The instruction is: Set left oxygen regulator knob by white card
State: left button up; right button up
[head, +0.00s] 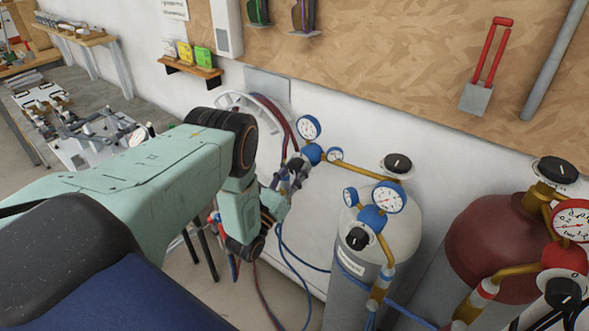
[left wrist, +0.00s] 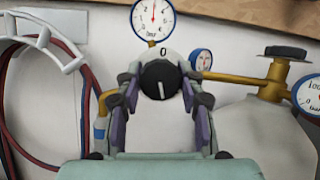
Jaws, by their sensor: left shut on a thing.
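The left regulator has a blue body (head: 312,154), a large white gauge (head: 308,128) and a smaller gauge (head: 335,154) on a brass pipe. In the left wrist view its black knob (left wrist: 160,80) sits below a "0" mark, with its white line pointing down. The large gauge (left wrist: 152,18) there has a red needle pointing roughly up. My left gripper (head: 296,166) is shut on the knob, one finger on each side in the left wrist view (left wrist: 161,88). The knob is hidden in the head view. A white paper (head: 175,8) hangs on the wall, its text unreadable. My right gripper is out of view.
A grey cylinder (head: 352,290) with a second regulator (head: 373,216) and a dark red cylinder (head: 490,245) stand to the right. Red and blue hoses (head: 275,115) hang on a white holder behind my gripper. A workbench (head: 75,36) stands at the far left.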

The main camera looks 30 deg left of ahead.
pick_arm(q)
jog(key=shift+w+r, duration=0.1)
jog(key=shift+r, duration=0.05)
jog(key=o, duration=1.2)
